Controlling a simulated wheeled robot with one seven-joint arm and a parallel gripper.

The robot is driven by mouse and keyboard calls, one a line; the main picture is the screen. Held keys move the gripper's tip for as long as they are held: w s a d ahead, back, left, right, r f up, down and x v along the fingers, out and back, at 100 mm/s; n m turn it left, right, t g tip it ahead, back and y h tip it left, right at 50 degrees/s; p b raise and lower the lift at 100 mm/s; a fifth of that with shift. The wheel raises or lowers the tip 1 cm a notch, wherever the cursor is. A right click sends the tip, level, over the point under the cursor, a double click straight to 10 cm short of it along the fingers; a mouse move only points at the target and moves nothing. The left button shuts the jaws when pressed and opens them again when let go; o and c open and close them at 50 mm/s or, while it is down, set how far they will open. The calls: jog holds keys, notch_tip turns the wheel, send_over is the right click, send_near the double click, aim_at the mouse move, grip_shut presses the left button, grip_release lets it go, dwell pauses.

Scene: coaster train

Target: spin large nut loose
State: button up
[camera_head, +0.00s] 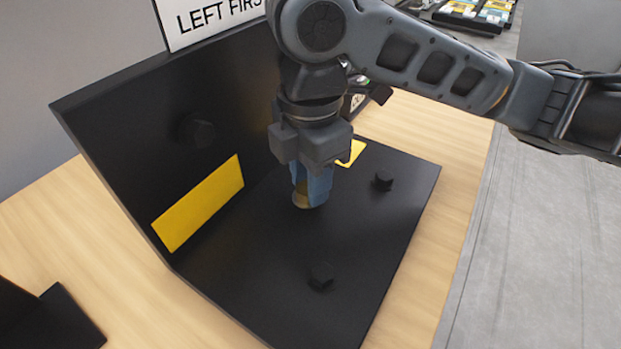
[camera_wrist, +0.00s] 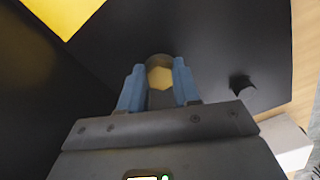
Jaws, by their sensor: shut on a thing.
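The large nut (camera_wrist: 160,76) shows in the wrist view as a round brownish-grey piece with a yellow six-sided face in its middle. My gripper (camera_wrist: 159,88) has its two blue fingers on either side of it, shut on it. In the head view my gripper (camera_head: 312,186) points down over the black base plate (camera_head: 372,220), with the tan lower part of the nut (camera_head: 302,204) showing at the fingertips. The fingers hide most of the nut there. I cannot tell whether it touches the plate or a thread.
A black upright panel (camera_head: 110,130) with a yellow rectangle (camera_head: 198,203) stands left of my gripper. Small black knobs (camera_head: 383,181) (camera_head: 320,277) rise from the plate. A "LEFT FIRST" sign (camera_head: 215,20) is behind. Wooden tabletop (camera_head: 125,285) lies around the plate.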

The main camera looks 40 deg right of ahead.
jog(key=n, duration=0.2)
jog(key=n+b, duration=0.1)
jog(key=n, duration=0.2)
jog(key=shift+w+f+n+b, duration=0.15)
jog(key=shift+n+b, duration=0.15)
jog(key=n+b, duration=0.1)
jog(key=n, duration=0.3)
jog(key=shift+a+n+b, duration=0.1)
jog(key=shift+n+b, duration=0.2)
jog(key=shift+n, duration=0.1)
jog(key=o, duration=1.1)
jog(key=shift+w, duration=0.1)
jog(key=shift+c, duration=0.2)
jog(key=shift+r+p, duration=0.65)
jog(key=shift+r, duration=3.35)
